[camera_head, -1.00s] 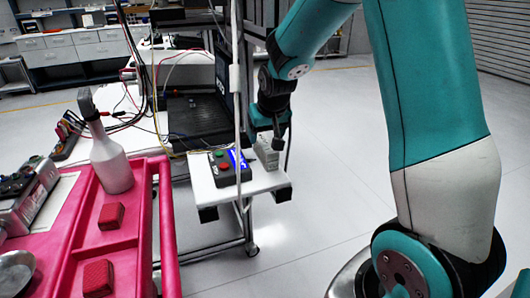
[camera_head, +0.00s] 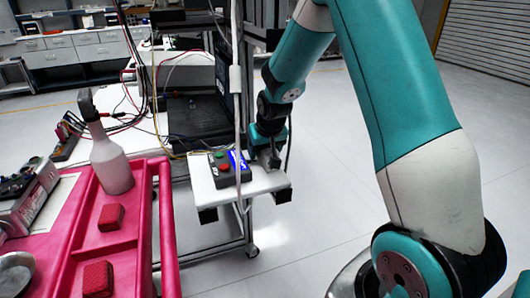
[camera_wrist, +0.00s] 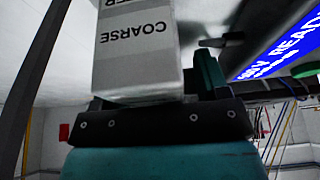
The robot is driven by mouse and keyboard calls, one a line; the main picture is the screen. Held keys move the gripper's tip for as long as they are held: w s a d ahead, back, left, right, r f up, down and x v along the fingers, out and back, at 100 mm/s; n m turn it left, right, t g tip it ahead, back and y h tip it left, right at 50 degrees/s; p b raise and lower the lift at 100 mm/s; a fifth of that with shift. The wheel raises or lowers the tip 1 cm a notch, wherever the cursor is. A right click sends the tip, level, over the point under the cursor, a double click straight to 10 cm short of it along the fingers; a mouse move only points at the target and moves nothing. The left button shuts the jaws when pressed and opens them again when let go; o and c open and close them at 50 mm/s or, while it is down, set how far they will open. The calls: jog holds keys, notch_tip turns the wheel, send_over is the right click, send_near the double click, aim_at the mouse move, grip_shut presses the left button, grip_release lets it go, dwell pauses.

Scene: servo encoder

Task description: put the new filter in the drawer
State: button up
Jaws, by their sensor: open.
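My gripper (camera_head: 270,156) is low over the right end of the small white shelf (camera_head: 215,190) in the head view. A white box (camera_wrist: 138,45) stands right at my gripper in the wrist view, with "COARSE" upside down and part of a word ending in "ER" on its face. A teal finger (camera_wrist: 208,72) shows close along the box's right side. The jaws are open, and the box is not gripped. In the head view my gripper hides most of the box. No open drawer shows near the shelf; closed drawers (camera_head: 82,50) show in the far cabinet.
A grey control box (camera_head: 229,170) with red and green buttons and a blue display stands left of my gripper on the shelf. A white cable hangs in front. A pink cart (camera_head: 160,225) with a bottle (camera_head: 110,165) and red blocks is at left. The floor at right is clear.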

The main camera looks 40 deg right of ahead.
jog(key=shift+f, duration=0.1)
jog(key=c, duration=1.1)
jog(key=shift+r, duration=0.55)
jog(key=v, duration=0.2)
jog(key=shift+r, duration=0.4)
jog(key=shift+s+a+f+b, duration=0.1)
jog(key=shift+s+a+b, duration=1.05)
jog(key=shift+s, duration=1.6)
jog(key=shift+s+a+r+b, duration=0.1)
jog(key=shift+s+a+b, duration=0.35)
jog(key=shift+s+b, duration=1.85)
jog(key=shift+s+a+f+b, duration=0.1)
jog(key=shift+s+a+b, duration=0.8)
jog(key=shift+s, duration=2.35)
